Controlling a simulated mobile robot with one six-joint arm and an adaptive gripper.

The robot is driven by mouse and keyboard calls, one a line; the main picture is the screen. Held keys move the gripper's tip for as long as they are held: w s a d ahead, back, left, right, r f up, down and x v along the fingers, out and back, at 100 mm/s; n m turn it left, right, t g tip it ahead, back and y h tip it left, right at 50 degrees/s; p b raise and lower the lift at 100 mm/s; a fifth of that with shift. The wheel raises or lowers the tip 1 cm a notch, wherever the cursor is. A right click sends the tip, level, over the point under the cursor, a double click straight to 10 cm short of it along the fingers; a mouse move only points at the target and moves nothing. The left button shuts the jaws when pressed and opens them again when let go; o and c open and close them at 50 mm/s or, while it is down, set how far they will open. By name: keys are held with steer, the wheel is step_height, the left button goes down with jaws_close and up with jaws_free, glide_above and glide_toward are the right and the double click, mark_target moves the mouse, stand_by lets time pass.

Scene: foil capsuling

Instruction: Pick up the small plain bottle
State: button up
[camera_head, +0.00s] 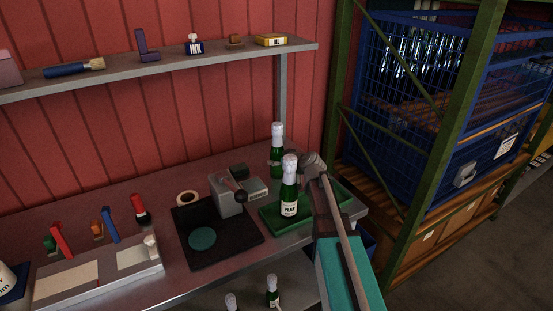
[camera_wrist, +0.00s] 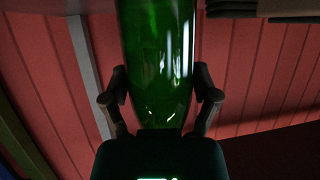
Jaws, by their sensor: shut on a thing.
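The plain bottle (camera_head: 276,163), dark green with a white foil top, is upright at the back of the bench. Its body shows no label. My gripper (camera_head: 303,158) comes in from the right and is shut on it, its fingertips partly hidden behind a labelled bottle. In the wrist view the green glass (camera_wrist: 158,60) sits between the two fingers of my gripper (camera_wrist: 161,88), with no label in sight. I cannot tell whether its base touches anything.
A PEAR-labelled green bottle (camera_head: 289,192) stands in front, in a green tray (camera_head: 268,222). A grey device (camera_head: 228,197) and black mat (camera_head: 190,250) lie to the left. A shelf (camera_head: 210,61) runs above. A green rack post (camera_head: 456,110) stands at right.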

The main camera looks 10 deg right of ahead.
mark_target(278, 151)
steer(key=shift+r, duration=0.1)
step_height(278, 151, up, 3)
steer(key=p, duration=0.3)
steer(key=shift+r+p, duration=0.15)
steer(key=shift+p, duration=0.15)
steer(key=s+d+r+p, duration=0.9)
steer(key=s, duration=0.1)
steer(key=shift+d+r, duration=0.25)
steer(key=shift+d, duration=0.1)
